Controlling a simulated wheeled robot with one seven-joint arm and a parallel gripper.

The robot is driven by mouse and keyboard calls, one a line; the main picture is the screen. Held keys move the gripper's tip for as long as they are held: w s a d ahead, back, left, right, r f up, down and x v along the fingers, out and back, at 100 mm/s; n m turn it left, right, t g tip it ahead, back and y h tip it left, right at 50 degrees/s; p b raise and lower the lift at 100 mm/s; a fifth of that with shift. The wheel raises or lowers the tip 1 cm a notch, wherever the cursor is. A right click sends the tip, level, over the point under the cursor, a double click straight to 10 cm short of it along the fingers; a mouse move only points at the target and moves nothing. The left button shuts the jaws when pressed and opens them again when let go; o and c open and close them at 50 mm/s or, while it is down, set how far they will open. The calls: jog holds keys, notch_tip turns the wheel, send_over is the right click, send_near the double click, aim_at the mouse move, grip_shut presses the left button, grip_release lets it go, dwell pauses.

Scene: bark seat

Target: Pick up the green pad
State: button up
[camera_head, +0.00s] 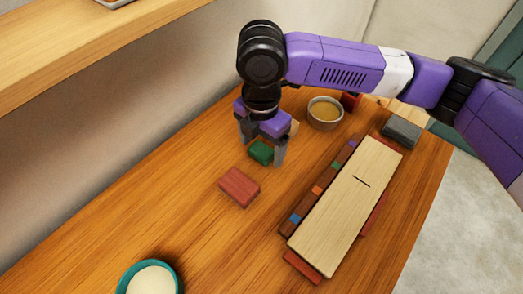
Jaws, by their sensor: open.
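The green pad (261,153) is a small dark green block on the wooden table, left of the middle of the table. My gripper (262,151) points down over it, with its two grey fingers apart. One finger is to the left of the pad and the other to its right. The pad shows between the fingers, and part of its top edge is hidden by the gripper. I cannot tell whether the fingers touch it.
A red-brown block (239,187) lies just in front of the pad. A long pale board (347,205) on coloured pieces lies to the right. A bowl of yellow stuff (325,112), a grey block (402,131) and a teal bowl (150,278) stand around. A wall is at the left.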

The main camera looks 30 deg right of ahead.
jog(key=shift+c, duration=0.4)
jog(key=c, duration=1.4)
jog(key=shift+r, duration=0.15)
